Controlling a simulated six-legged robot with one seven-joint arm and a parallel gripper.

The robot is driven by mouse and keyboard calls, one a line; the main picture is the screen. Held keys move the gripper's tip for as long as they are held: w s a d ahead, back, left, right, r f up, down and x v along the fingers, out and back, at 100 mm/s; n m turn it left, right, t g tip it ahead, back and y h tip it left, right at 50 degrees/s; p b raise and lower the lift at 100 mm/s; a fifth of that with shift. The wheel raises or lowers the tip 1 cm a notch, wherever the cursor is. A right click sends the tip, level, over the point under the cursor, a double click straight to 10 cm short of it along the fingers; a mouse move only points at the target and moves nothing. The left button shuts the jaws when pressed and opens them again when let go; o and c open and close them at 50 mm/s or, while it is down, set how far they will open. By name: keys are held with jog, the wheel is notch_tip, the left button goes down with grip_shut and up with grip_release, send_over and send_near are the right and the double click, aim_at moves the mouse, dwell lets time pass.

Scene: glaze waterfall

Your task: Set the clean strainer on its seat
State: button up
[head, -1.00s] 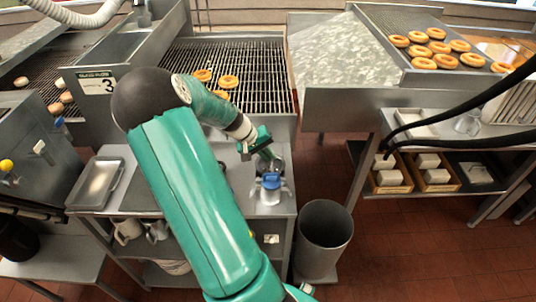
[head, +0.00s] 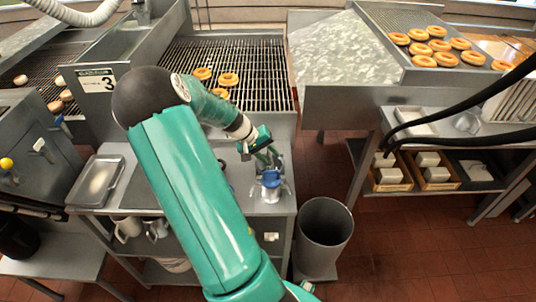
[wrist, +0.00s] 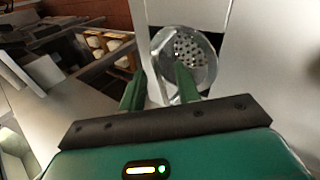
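The strainer (wrist: 194,55), a round metal piece with a perforated face, shows in the wrist view just beyond my fingertips. Its metal side reaches down between my two green fingers, and the right finger covers part of it. My gripper (wrist: 160,80) has its fingers apart; whether they touch the strainer is unclear. In the head view my gripper (head: 268,156) points down over the right part of the steel cart, close above a blue and metallic item (head: 271,181). The strainer cannot be clearly told apart there, and I cannot make out its seat.
The steel cart (head: 270,220) carries a metal tray (head: 97,182) on its left, with pitchers (head: 127,228) below. A grey bin (head: 323,236) stands right of the cart. A wire rack (head: 255,75) with doughnuts is behind. Red tiled floor is free at the right.

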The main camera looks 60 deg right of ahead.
jog(key=s+d+r+v, duration=0.1)
jog(key=v, duration=1)
jog(key=s+d+r+v, duration=0.1)
jog(key=s+r+v, duration=0.1)
jog(key=v, duration=0.9)
jog(key=shift+s+d, duration=0.3)
jog(key=shift+d, duration=0.05)
jog(key=shift+r, duration=0.1)
jog(key=w+a+r+n+t+y, duration=0.1)
jog(key=w+a+n+t, duration=0.2)
jog(key=a, duration=0.9)
jog(key=w+a+r+n+t+y, duration=0.1)
jog(key=a+n+t, duration=0.25)
jog(key=a, duration=0.85)
jog(key=s+a+n+t+y, duration=0.1)
jog(key=s+a+n+t, duration=0.1)
jog(key=a, duration=0.7)
jog(key=s+a+n+t+y, duration=0.1)
jog(key=s+a, duration=0.3)
jog(key=a, duration=0.6)
jog(key=shift+s+r+n+t, duration=0.25)
jog(key=shift+r+n+t, duration=0.25)
jog(key=shift+n+t, duration=0.2)
